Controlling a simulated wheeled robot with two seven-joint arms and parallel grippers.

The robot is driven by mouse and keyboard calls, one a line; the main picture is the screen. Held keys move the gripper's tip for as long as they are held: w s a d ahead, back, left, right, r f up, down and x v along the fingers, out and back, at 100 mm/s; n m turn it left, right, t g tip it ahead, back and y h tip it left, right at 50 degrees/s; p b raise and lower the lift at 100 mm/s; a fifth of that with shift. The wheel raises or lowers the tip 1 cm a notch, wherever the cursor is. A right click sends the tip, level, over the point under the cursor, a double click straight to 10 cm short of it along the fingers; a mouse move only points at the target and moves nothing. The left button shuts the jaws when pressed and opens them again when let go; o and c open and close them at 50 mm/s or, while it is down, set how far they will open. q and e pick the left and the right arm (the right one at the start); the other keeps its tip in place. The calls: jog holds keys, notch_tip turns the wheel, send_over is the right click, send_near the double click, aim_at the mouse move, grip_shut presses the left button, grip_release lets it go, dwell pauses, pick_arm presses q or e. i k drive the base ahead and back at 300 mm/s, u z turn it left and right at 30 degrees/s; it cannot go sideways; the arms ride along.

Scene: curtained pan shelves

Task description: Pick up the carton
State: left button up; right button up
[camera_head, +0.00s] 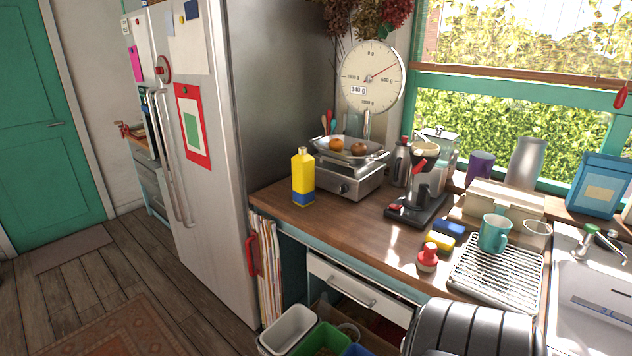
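A tall yellow container (303,174) with a blue band at its base and a small cap stands upright on the left end of the wooden counter (372,236). It looks the most like a carton, but I cannot be sure from its shape. It stands just left of the kitchen scale, and nothing hides its front. A low beige box (504,198) lies farther right, below the window.
The scale (349,178) holds round produce. A coffee maker (417,197), a teal mug (495,233) on a drying rack (497,270) and a red-capped jar (427,258) stand to the right. The fridge (204,150) rises at left. Counter in front of the scale is clear.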

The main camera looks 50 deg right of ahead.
aim_at(303, 163)
jog(key=z, duration=2.55)
jog(key=i, duration=0.3)
jog(key=z, duration=0.05)
